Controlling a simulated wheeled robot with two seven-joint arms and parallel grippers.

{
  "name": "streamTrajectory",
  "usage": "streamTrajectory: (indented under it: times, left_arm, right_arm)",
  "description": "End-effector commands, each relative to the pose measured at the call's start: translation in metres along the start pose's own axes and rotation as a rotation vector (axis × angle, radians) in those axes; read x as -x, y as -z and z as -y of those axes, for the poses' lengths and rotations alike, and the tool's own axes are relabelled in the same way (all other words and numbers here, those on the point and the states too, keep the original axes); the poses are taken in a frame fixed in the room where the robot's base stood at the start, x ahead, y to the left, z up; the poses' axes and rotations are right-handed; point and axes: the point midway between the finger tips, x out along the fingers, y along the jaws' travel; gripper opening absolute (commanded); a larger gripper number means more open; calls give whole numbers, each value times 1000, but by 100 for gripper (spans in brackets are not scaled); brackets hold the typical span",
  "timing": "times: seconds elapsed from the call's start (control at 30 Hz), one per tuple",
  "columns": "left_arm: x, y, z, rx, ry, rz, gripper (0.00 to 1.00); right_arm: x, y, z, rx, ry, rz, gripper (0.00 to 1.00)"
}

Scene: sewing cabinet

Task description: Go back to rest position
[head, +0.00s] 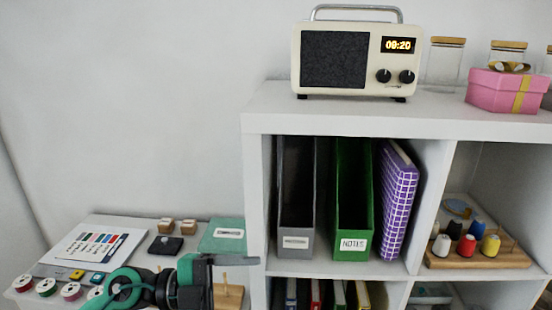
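My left gripper (236,261) is at the bottom of the head view, above the low table left of the shelf. Its teal and black wrist and a grey finger show; I cannot tell whether it is open or shut, and I see nothing clearly held. My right gripper is not in view.
The white shelf (340,123) stands close right of my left gripper, with a radio (351,60) and pink gift box (502,91) on top. It holds a green file box (352,200) and a spool rack (478,258). Teal box (221,236), sheets (95,246) and spools (46,287) lie left.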

Motion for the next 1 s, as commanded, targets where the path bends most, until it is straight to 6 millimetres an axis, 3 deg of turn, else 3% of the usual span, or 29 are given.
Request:
streamTrajectory:
  times: [0.13,0.27,0.37,0.47,0.57,0.67,0.83,1.0]
  left_arm:
    - [3,5,30,50,348,-7,73]
    - [25,-6,49,120,635,68,73]
    - [49,-23,53,196,830,173,73]
    - [78,-45,44,291,997,313,73]
    - [107,-68,22,406,1126,485,73]
    - [135,-89,-14,538,1211,678,73]
    - [172,-109,-100,801,1238,1033,73]
    - [192,-100,-200,1088,1113,1361,73]
  right_arm:
    - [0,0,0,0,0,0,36]
    - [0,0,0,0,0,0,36]
    - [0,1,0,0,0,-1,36]
    - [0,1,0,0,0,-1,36]
    - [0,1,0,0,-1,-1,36]
    - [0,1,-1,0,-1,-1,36]
    - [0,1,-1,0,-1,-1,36]
    - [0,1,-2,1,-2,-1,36]
